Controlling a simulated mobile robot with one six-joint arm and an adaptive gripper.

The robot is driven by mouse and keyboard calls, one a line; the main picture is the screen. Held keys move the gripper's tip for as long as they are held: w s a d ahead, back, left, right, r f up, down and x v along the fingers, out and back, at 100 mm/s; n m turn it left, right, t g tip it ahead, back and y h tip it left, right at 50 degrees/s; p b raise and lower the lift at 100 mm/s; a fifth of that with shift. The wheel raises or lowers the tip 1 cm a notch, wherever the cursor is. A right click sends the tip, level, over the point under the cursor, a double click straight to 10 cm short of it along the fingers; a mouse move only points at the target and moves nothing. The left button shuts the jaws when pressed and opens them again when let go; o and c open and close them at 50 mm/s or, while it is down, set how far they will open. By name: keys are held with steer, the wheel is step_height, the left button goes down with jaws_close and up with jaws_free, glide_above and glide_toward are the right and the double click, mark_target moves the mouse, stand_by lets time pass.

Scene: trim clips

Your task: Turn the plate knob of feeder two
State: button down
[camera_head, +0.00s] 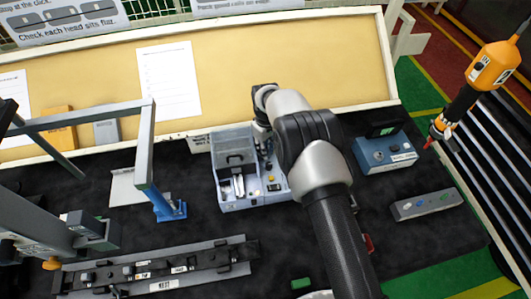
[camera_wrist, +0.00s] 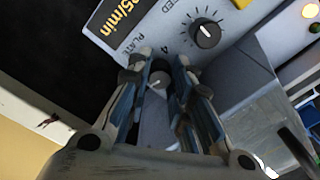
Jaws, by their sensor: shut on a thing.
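The plate knob (camera_wrist: 158,80) is a small dark round knob with a pale pointer mark, beside the printed word PLATE on a grey panel in the wrist view. My gripper (camera_wrist: 162,62) has one finger on each side of it and is shut on it. A larger black speed knob (camera_wrist: 205,33) with a dial scale sits beyond, up and to the right, apart from the fingers. In the head view, the grey feeder (camera_head: 243,203) stands mid-table, partly covered by my arm; its number is not readable. The fingertips are hidden there.
A blue box (camera_head: 385,153) with a dark display and a grey button bar (camera_head: 426,204) lie right of my arm. A blue-footed frame (camera_head: 170,210) stands left of the feeder. A rail fixture (camera_head: 155,270) lies in front.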

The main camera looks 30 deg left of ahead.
steer(key=shift+m+b, duration=0.6)
steer(key=shift+m, duration=0.1)
steer(key=c, duration=1.7)
jaws_free()
